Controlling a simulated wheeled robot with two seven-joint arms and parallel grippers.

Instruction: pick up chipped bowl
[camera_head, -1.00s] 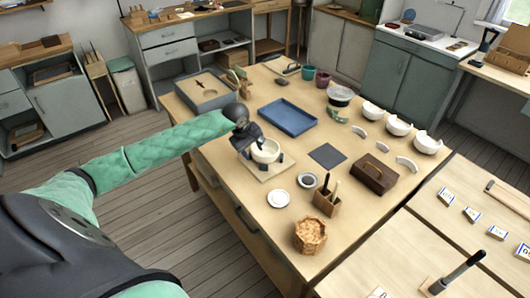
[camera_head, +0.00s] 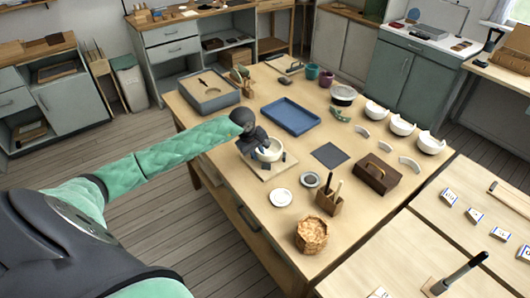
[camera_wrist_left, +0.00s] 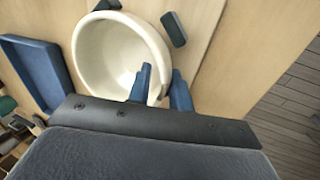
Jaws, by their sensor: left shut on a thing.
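The cream bowl (camera_head: 272,152) stands upright on a pale wooden board (camera_head: 264,175) with dark upright pads around it, near the left side of the big table. My left gripper (camera_head: 262,144) is at the bowl's rim, shut on its wall. In the left wrist view the blue fingertips (camera_wrist_left: 161,84) straddle the rim of the bowl (camera_wrist_left: 105,52), one inside and one outside. Part of the rim is hidden by the fingers, and I cannot clearly make out a chip. My right gripper is not in view.
A blue tray (camera_head: 291,117) lies behind the bowl and a grey box (camera_head: 209,97) stands at the back left. A white plate (camera_head: 281,198), a wooden tool holder (camera_head: 328,204) and a woven basket (camera_head: 311,236) are nearer. Broken white bowls (camera_head: 402,125) stand at the right.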

